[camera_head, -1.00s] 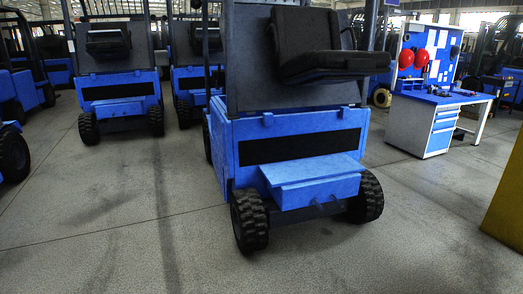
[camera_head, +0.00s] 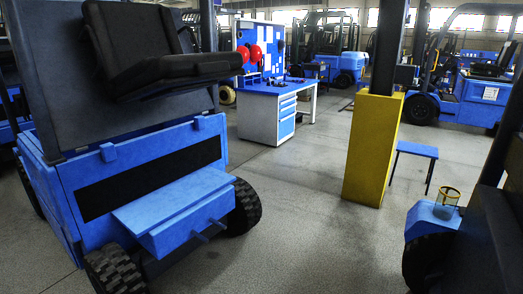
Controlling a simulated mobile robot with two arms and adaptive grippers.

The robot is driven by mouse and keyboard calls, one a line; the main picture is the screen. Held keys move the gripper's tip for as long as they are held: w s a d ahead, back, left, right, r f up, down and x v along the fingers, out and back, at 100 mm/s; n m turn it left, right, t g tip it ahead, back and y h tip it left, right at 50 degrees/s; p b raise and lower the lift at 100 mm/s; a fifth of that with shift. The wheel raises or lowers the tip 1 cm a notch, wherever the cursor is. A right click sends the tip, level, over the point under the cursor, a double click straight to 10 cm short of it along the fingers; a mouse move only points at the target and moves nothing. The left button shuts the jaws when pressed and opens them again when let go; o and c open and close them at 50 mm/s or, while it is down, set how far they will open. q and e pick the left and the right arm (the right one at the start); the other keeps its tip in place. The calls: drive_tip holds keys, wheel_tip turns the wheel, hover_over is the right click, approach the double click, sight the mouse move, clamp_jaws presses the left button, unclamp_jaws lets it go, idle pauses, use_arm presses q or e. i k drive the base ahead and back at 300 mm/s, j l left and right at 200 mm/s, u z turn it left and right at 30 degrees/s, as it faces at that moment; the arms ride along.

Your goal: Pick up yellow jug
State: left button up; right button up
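A small see-through vessel with a yellow rim (camera_head: 449,196), likely the yellow jug, stands upright at the lower right. It rests on the blue rear part (camera_head: 424,219) of a dark vehicle cut off by the right edge. It is too small to make out a handle or spout. Neither of my grippers shows in the head view.
A blue forklift (camera_head: 150,170) with a black seat fills the left. A yellow post base (camera_head: 372,148) and a small blue stool (camera_head: 417,150) stand left of and behind the vessel. A workbench (camera_head: 270,110) is farther back. Grey floor is clear in the middle.

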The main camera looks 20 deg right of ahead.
sight(448, 198)
drive_tip(key=i+z, duration=0.2)
drive_tip(key=z, duration=0.25)
drive_tip(key=i+z, duration=0.2)
drive_tip(key=z, duration=0.2)
drive_tip(key=i+z, duration=0.2)
drive_tip(key=z, duration=0.25)
drive_tip(key=i+j+z, duration=0.15)
drive_tip(key=z, duration=0.3)
drive_tip(key=i+j+z, duration=0.15)
drive_tip(key=z, duration=0.25)
drive_tip(key=i+j+z, duration=0.1)
drive_tip(key=z, duration=0.3)
drive_tip(key=j+z, duration=0.2)
drive_tip(key=z, duration=0.15)
drive_tip(key=i+j+z, duration=0.1)
drive_tip(key=z, duration=0.3)
